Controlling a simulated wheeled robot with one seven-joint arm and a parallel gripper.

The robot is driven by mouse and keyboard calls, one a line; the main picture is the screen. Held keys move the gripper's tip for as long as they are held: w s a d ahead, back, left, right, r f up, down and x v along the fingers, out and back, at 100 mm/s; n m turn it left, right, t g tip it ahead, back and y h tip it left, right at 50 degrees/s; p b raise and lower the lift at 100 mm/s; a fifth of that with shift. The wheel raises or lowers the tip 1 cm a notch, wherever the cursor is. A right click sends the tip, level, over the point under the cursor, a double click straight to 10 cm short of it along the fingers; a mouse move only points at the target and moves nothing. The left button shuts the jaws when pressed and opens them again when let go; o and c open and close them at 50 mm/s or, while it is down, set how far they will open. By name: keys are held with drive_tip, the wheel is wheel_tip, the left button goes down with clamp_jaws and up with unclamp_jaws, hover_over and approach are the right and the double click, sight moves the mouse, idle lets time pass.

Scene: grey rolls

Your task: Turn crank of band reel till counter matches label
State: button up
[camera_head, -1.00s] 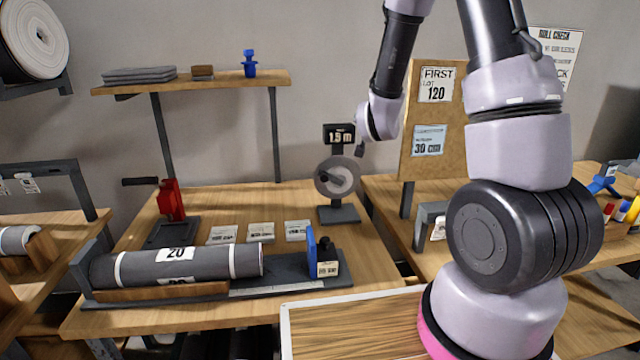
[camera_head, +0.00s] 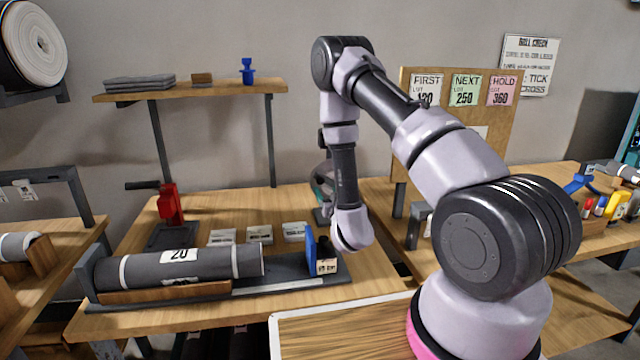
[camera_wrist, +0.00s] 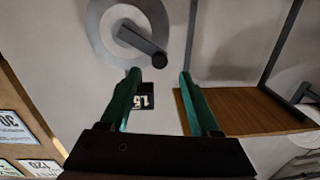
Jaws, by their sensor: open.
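The band reel, a grey disc (camera_wrist: 105,35) with a crank arm, is at the top of the wrist view, which looks upside down. The crank's dark knob (camera_wrist: 159,60) is just beyond the tips of my gripper (camera_wrist: 172,78). Its green fingers are apart and empty; whether they touch the knob, I cannot tell. The black counter (camera_wrist: 146,97) is partly behind the left finger, and its digits are not clear.
A board carries FIRST 120, NEXT 250 and HOLD 360 cards (camera_head: 464,89). A grey roll labelled 20 (camera_head: 215,266) lies in a cradle at the bench front. A red clamp-like device (camera_head: 168,203) stands at left. A shelf (camera_head: 220,89) hangs above.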

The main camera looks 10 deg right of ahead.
sight(321, 182)
drive_tip(key=w, duration=0.8)
drive_tip(key=shift+a, duration=0.25)
clamp_jaws()
idle(1.0)
